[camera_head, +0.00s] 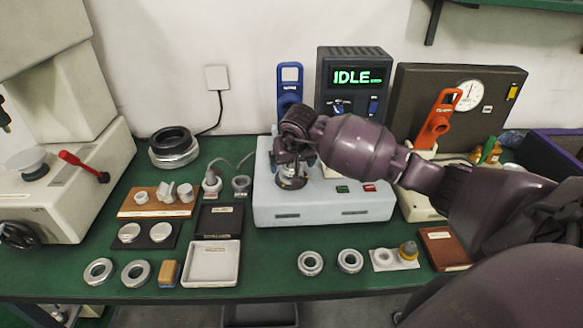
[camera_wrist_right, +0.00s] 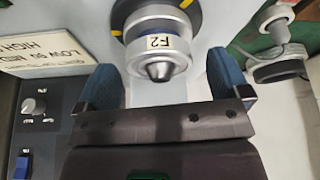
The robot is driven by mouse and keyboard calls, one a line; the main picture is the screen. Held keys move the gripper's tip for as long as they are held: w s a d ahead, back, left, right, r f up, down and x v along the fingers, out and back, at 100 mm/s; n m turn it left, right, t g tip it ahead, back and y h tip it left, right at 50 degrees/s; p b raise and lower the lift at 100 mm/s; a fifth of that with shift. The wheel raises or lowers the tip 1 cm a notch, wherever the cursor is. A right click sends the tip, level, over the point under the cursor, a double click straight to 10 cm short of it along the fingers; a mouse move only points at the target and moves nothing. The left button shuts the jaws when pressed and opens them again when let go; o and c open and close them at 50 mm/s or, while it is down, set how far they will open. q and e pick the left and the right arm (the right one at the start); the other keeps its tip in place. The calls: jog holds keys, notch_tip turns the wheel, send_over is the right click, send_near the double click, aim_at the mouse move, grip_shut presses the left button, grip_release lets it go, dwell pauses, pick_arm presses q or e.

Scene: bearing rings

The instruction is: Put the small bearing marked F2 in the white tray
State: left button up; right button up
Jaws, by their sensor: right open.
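The small bearing marked F2 (camera_wrist_right: 153,44) sits on a spindle of the pale grey test machine (camera_head: 330,207), its label facing the wrist camera. My right gripper (camera_head: 291,172) is over this spindle in the head view and hides most of the bearing there. In the wrist view the blue finger pads of the right gripper (camera_wrist_right: 160,62) are apart, one on each side of the bearing, with visible gaps. The white tray (camera_head: 213,262) lies empty on the green table, left of the machine. My left gripper is not in view.
Several rings (camera_head: 310,262) lie along the table front. A black box (camera_head: 219,221) sits behind the tray, and a wooden rack (camera_head: 157,207) with small parts stands left of it. The display unit (camera_head: 352,80) reads IDLE. A blue-handled part (camera_head: 289,85) stands behind the machine.

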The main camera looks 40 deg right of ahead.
jog(key=shift+f, duration=0.1)
jog(key=c, duration=1.2)
jog(key=shift+w, duration=0.1)
notch_tip(320, 180, up, 20)
jog(key=s+a+f+n, duration=0.1)
jog(key=s+a+f, duration=0.3)
jog(key=a+f, duration=0.1)
jog(key=s+a+f+n+y, duration=0.1)
jog(key=s+a+f, duration=0.3)
jog(key=a+f, duration=0.2)
jog(key=s+a+f+n, duration=0.2)
jog(key=s+a+f, duration=0.3)
jog(key=a, duration=0.1)
jog(key=shift+a+f+y, duration=0.1)
jog(key=shift+f+y, duration=0.2)
jog(key=shift+f, duration=0.05)
